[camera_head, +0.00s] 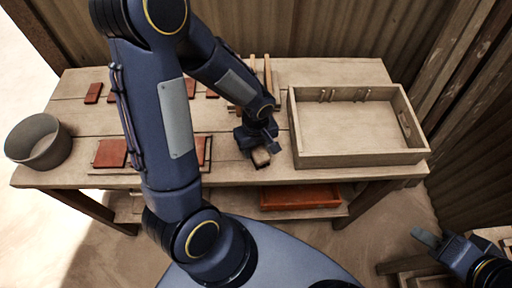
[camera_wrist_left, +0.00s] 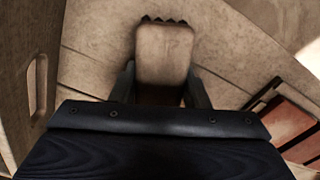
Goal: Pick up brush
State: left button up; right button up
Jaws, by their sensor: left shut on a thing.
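The brush (camera_head: 261,157) is a small pale wooden block near the front edge of the table, left of the wooden tray. In the left wrist view the brush (camera_wrist_left: 163,52) shows dark bristle tips at its far end. My left gripper (camera_head: 262,147) is shut on the brush, with one finger on each side of it in the left wrist view (camera_wrist_left: 160,88). Whether the brush touches the table is unclear. My right gripper (camera_head: 427,239) is at the lower right, away from the table, and its finger gap cannot be made out.
A large wooden tray (camera_head: 357,160) stands right of the left gripper. Reddish tiles (camera_head: 111,153) lie on the left of the table, with a round grey bowl (camera_head: 38,142) at the left end. Wooden rails (camera_head: 268,72) stand behind the gripper. A red tray (camera_head: 300,197) sits below.

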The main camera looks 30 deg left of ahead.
pick_arm(q)
jog(key=shift+r, duration=0.1)
jog(key=shift+r, duration=0.2)
notch_tip(320, 180, up, 2)
jog(key=shift+w+r, duration=0.1)
jog(key=s+r, duration=0.1)
jog(key=s+d+r, duration=0.1)
jog(key=r, duration=0.1)
jog(key=s+d+r, duration=0.1)
jog(key=r, duration=0.1)
jog(key=shift+s+d+r, duration=0.15)
jog(key=shift+s+r, duration=0.1)
jog(key=shift+s, duration=0.1)
jog(key=s+d+r+b, duration=0.1)
jog(key=s+d+r, duration=0.3)
jog(key=s, duration=0.4)
jog(key=shift+s+d+r, duration=0.25)
jog(key=shift+d+r, duration=0.15)
jog(key=shift+d, duration=0.15)
